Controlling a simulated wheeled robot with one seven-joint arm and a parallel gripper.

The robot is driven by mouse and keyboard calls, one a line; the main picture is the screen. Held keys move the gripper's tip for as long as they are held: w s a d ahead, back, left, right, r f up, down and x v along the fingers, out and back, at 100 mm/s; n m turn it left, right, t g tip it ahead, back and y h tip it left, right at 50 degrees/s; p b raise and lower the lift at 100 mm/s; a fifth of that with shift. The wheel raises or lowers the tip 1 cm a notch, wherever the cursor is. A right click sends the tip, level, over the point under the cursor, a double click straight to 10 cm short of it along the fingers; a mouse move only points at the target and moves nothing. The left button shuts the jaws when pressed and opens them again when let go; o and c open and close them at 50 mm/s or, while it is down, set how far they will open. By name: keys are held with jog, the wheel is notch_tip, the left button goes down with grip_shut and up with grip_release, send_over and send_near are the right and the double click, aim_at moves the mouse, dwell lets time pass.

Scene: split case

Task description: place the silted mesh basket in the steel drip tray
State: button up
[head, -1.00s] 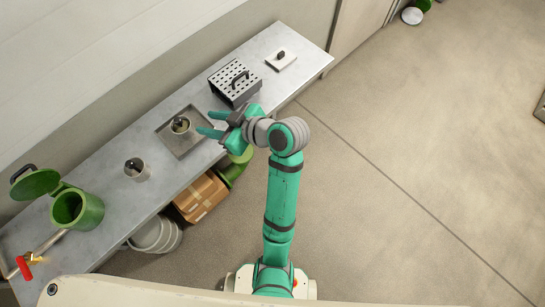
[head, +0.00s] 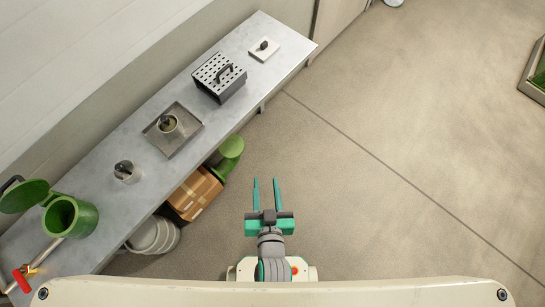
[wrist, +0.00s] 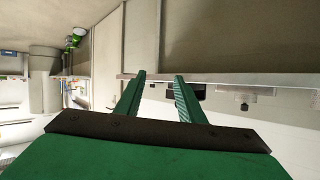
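The steel drip tray (head: 188,133) is a shallow square tray lying on the bench. A similar greyer basket (head: 127,173) stands on the bench to the left, outside the tray. My gripper (head: 266,181) is open and empty, over the floor close to my base, well apart from the bench. Its two green fingers also show spread in the wrist view (wrist: 160,77), with nothing between them.
The bench also bears a perforated steel box (head: 222,88) with a handle, a white plate with a dark knob (head: 264,50), a green lidded canister (head: 72,216) and a red-handled tap (head: 22,279). A cardboard box (head: 194,196) stands underneath.

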jog(key=s+d+r+t+h, duration=0.1)
jog(key=s+d+r+t, duration=0.1)
jog(key=s+r, duration=0.4)
jog(key=v, duration=0.4)
jog(key=shift+s+f, duration=0.25)
jog(key=shift+s, duration=0.05)
